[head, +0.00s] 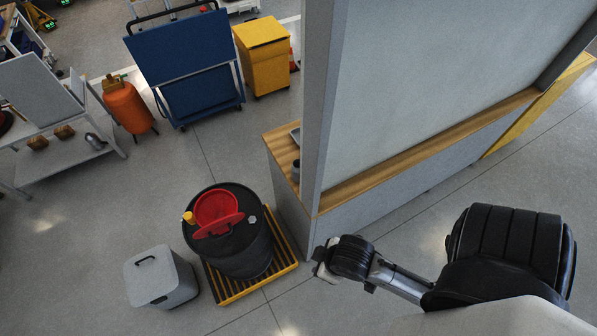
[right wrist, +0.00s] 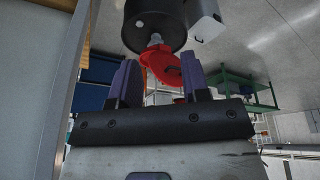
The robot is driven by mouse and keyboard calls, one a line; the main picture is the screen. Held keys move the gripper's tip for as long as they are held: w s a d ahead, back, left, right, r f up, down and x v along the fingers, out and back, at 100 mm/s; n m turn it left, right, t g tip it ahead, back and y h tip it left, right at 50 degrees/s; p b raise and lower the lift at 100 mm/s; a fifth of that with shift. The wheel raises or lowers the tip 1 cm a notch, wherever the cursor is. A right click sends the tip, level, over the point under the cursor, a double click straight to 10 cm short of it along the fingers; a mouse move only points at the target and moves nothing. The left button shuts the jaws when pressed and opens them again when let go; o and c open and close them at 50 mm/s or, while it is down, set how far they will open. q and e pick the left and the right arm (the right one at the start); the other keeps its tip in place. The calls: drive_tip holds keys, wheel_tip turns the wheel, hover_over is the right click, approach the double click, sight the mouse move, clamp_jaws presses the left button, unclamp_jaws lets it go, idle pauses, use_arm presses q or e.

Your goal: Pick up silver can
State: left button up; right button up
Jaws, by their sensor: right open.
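A small silver, can-like object (head: 94,141) lies or leans on the lower shelf of the grey bench at the left of the head view. I cannot tell for sure that it is the silver can. My right gripper (head: 319,262) is near the counter's front end, far from that bench. In the right wrist view the right gripper (right wrist: 159,80) is open, with its two purple-grey fingers apart and nothing held between them. The red funnel shows beyond the fingers. My left gripper is out of view.
A black drum (head: 248,255) with a red funnel (head: 217,212) stands on a yellow-edged pallet (head: 286,258). A grey bin (head: 160,277) is beside it. A wood-topped counter (head: 283,148) with a tall panel holds a small dark cup (head: 296,171). Open floor lies left of the drum.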

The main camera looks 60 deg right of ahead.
drive_tip(key=shift+a, duration=0.1)
idle(0.3)
drive_tip(key=shift+o, duration=0.9)
drive_tip(key=o, duration=0.7)
drive_tip(key=shift+o, duration=0.2)
drive_tip(key=shift+w, duration=0.1)
